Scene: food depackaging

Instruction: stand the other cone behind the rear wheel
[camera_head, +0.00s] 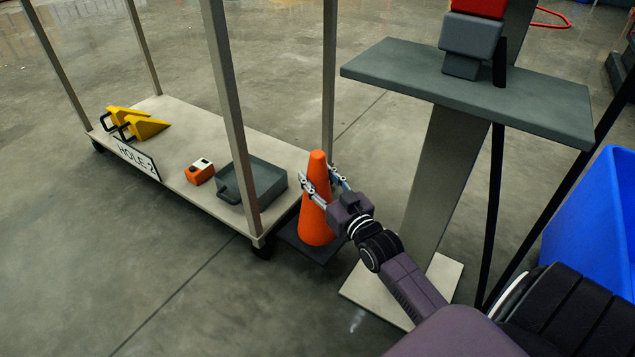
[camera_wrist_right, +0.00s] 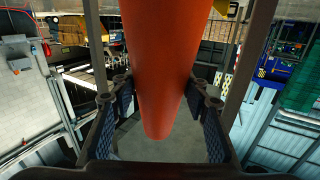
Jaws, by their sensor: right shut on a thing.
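An orange cone (camera_head: 317,225) with a dark square base stands upright beside the near right corner of the flat cart (camera_head: 190,205). My right gripper (camera_head: 324,186) is shut on the cone, one finger on each side of its upper part. In the right wrist view the cone (camera_wrist_right: 160,70) runs between the two pads, its narrow end toward the bottom. A dark wheel (camera_head: 264,251) shows under the cart's near right corner, just left of the cone's base. I cannot tell whether the base touches the floor. My left gripper is not in view.
The cart carries yellow wedges (camera_head: 145,128), an orange-and-white box (camera_head: 200,171) and a grey tray (camera_head: 265,182), with upright posts at its corners. A grey stand (camera_head: 440,160) with a shelf and pale foot is right of the cone. A blue bin (camera_head: 590,225) is far right. Floor in front is clear.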

